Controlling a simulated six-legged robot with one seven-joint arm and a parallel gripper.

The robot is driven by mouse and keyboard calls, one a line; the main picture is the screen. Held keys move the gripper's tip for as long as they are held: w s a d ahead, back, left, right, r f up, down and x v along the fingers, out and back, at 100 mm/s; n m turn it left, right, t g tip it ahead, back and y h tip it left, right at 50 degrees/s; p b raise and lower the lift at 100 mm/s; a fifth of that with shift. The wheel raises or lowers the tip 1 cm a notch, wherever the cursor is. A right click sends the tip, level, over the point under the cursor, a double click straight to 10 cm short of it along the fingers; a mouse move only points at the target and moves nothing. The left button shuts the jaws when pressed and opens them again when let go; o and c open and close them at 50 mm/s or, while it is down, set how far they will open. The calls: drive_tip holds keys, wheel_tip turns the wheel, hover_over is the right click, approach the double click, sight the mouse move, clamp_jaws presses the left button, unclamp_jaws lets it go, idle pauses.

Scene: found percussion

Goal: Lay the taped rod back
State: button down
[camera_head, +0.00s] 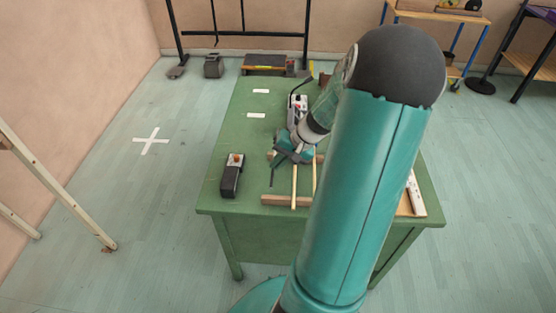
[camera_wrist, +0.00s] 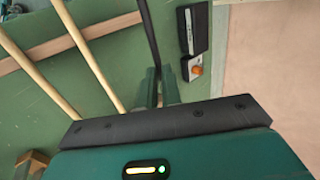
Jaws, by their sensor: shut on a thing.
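My gripper (camera_head: 277,160) is over the green table, its fingers closed on a thin dark rod, which I take to be the taped rod (camera_head: 272,177). In the wrist view the dark rod (camera_wrist: 150,38) runs up and away from between the two fingers (camera_wrist: 158,88). Its held part is hidden by the fingers. Two pale wooden rods (camera_head: 294,188) lie side by side to the right, across a front wooden bar (camera_head: 273,200). The dark rod's far end is near the left end of that bar; I cannot tell whether they touch.
A black box with an orange knob (camera_head: 231,178) stands on the table (camera_head: 240,125) left of the rods. A grey device (camera_head: 298,104) stands behind my gripper. A pale board with a white object (camera_head: 416,195) lies at the right edge. The table's left back is mostly clear.

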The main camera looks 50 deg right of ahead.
drive_tip(key=shift+s, duration=0.15)
drive_tip(key=shift+f, duration=3.15)
drive_tip(key=shift+f, duration=0.3)
drive_tip(key=c, duration=1.5)
unclamp_jaws()
drive_tip(key=shift+r, duration=0.1)
